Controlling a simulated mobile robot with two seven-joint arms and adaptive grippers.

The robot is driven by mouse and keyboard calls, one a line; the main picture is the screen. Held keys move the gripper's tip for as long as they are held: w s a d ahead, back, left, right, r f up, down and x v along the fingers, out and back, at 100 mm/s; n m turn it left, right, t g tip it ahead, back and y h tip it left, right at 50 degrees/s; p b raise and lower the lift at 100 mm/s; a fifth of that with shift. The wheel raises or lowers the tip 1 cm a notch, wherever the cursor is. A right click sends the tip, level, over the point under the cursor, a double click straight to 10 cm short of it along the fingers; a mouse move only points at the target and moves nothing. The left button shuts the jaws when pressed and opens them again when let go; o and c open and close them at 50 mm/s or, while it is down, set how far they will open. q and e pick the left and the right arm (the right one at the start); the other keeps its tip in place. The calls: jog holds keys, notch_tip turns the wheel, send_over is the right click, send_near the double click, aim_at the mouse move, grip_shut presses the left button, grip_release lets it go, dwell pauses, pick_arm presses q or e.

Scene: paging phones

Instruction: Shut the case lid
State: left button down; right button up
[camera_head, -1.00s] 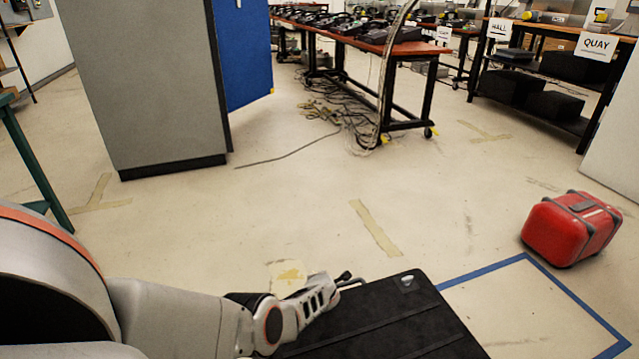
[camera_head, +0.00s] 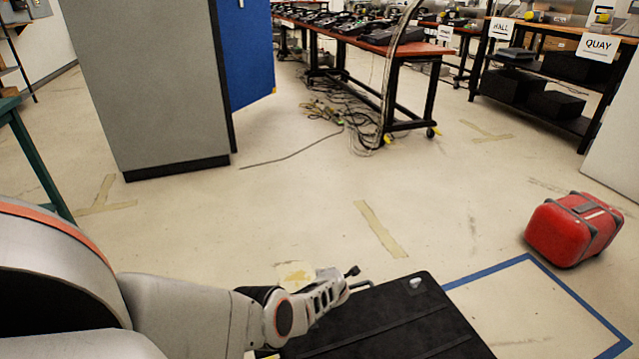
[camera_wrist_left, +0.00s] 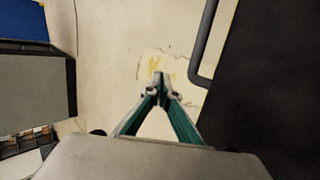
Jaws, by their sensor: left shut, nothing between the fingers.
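A black case (camera_head: 395,315) fills the bottom middle of the head view, with a ribbed dark face and a small light spot near its far corner. I cannot tell from this angle how far its lid stands open. In the left wrist view its dark side (camera_wrist_left: 268,90) is on the right, with a grey bar-like handle (camera_wrist_left: 205,45) along its edge. My left gripper (camera_head: 350,272) is at the left edge of the case, near the handle. In the wrist view its fingertips (camera_wrist_left: 160,78) meet over bare floor, with nothing between them and a gap to the case. My right gripper is out of view.
A red case (camera_head: 573,230) lies on the floor at right, beside a blue tape outline (camera_head: 485,272). A grey cabinet (camera_head: 145,90) with a blue door stands at back left. Cables (camera_head: 335,115) lie under the phone tables (camera_head: 400,48). The middle floor is clear.

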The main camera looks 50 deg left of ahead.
pick_arm(q)
notch_tip(320, 180, up, 10)
jog(key=s+a+p, duration=0.1)
jog(key=a+p, duration=0.1)
jog(key=p, duration=0.3)
jog(key=shift+a, duration=0.3)
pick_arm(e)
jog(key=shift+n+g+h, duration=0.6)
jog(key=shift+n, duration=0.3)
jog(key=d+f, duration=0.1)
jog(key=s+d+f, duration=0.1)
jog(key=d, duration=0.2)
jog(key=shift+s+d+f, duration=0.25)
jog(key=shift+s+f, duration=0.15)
